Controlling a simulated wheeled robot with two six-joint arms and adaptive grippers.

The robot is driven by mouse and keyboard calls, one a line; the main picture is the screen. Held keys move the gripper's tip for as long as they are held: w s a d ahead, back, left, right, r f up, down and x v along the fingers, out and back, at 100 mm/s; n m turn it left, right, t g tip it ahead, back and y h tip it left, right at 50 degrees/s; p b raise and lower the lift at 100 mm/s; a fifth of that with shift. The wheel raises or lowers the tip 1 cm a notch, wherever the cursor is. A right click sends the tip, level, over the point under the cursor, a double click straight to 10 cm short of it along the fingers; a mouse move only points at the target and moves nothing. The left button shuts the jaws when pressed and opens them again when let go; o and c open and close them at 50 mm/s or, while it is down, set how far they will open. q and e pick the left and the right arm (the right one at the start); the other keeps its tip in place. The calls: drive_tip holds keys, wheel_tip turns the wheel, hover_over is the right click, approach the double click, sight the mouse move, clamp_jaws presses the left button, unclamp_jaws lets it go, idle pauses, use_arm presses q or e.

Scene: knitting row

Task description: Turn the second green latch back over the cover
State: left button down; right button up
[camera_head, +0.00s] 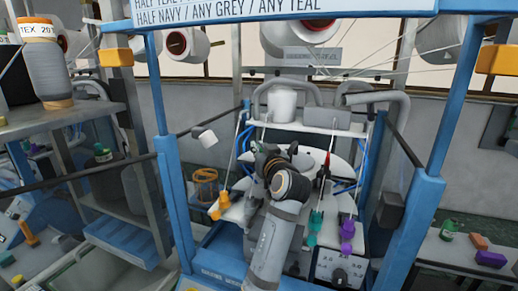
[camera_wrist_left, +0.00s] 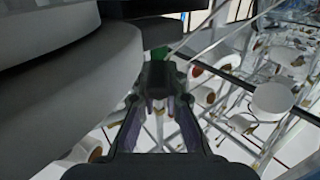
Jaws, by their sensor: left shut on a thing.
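My left gripper (camera_head: 272,162) is at the middle of the knitting machine, and my own wrist and forearm hide its fingertips in the head view. In the left wrist view the two fingers (camera_wrist_left: 160,100) close on a dark piece with a green part (camera_wrist_left: 159,54) just beyond the tips, which I take for the green latch. A large grey rounded body (camera_wrist_left: 70,85), perhaps the cover, fills the left of that view close beside the fingers. In the head view a pale curved plate (camera_head: 338,168) shows behind my wrist. I cannot tell how far the latch is turned. My right gripper is out of view.
Blue frame posts (camera_head: 174,192) stand on both sides of the machine. Orange (camera_head: 219,207), teal (camera_head: 315,221) and purple (camera_head: 348,228) pieces stand along its front. A white cone (camera_head: 283,104) sits on the shelf behind. Thin yarns cross above.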

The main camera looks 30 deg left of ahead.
sight(259, 146)
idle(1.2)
use_arm(q)
drive_tip(key=c, duration=1.2)
unclamp_jaws()
wheel_tip(259, 146, up, 10)
drive_tip(key=shift+f, duration=0.1)
